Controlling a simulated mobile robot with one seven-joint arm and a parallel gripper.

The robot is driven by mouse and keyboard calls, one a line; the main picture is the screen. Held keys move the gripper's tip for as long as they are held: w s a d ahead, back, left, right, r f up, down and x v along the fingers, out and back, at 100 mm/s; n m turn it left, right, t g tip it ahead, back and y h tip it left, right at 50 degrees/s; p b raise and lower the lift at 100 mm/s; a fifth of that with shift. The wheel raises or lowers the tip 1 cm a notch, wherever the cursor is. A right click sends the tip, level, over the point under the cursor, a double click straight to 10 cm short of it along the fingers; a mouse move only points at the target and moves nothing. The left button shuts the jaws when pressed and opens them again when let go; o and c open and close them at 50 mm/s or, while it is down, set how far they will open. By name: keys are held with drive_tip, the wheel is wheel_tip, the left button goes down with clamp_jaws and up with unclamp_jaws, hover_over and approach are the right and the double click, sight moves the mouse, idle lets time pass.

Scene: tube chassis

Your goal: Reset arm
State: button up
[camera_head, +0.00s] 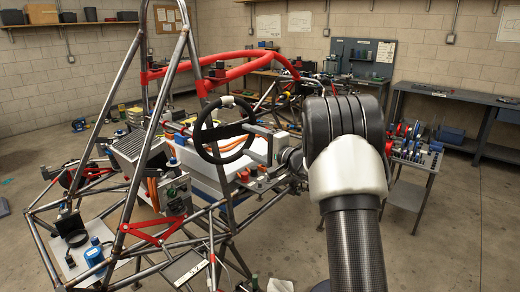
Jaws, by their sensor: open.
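My arm (352,240) rises from the bottom right of the head view and bends at a large dark joint with a white collar. My gripper (252,141) shows to the left of that joint, partly hidden by the arm. Its grey fingers point left, apart, with nothing seen held between them. The tube chassis (133,190), of bare metal tubes with red padded bars, fills the left and middle. Its black steering wheel (203,137) is just left of my gripper; in this single view I cannot tell whether they touch.
A small metal cart (408,193) with coloured tools stands right of my arm. A dark workbench (460,103) lines the right wall. A red bar (238,72) spans above the gripper. Bare concrete floor (450,240) lies open at the lower right.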

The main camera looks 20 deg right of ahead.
drive_tip(key=s+a+r+n+g+p, duration=0.1)
drive_tip(key=s+a+r+n+g, duration=0.3)
drive_tip(key=s, duration=0.5)
drive_tip(key=s+a+r+n+g+y+p, duration=0.1)
drive_tip(key=s+a+r+g+p, duration=0.1)
drive_tip(key=s+a, duration=0.55)
drive_tip(key=s+a+r+n+g+p, duration=0.1)
drive_tip(key=s+a+r+n+g, duration=0.15)
drive_tip(key=s, duration=0.75)
drive_tip(key=s+d+f+n+g+h+p, duration=0.1)
drive_tip(key=s+h, duration=0.2)
drive_tip(key=s, duration=0.4)
drive_tip(key=s+d+n+g+h+p, duration=0.1)
drive_tip(key=s+n+g+h+p, duration=0.1)
drive_tip(key=s, duration=0.6)
drive_tip(key=s+d+n+t+h+p, duration=0.1)
drive_tip(key=s+d+h, duration=0.4)
drive_tip(key=s+d, duration=0.1)
drive_tip(key=shift+d+r, duration=0.15)
drive_tip(key=shift+d, duration=0.55)
drive_tip(key=shift+n+t, duration=0.25)
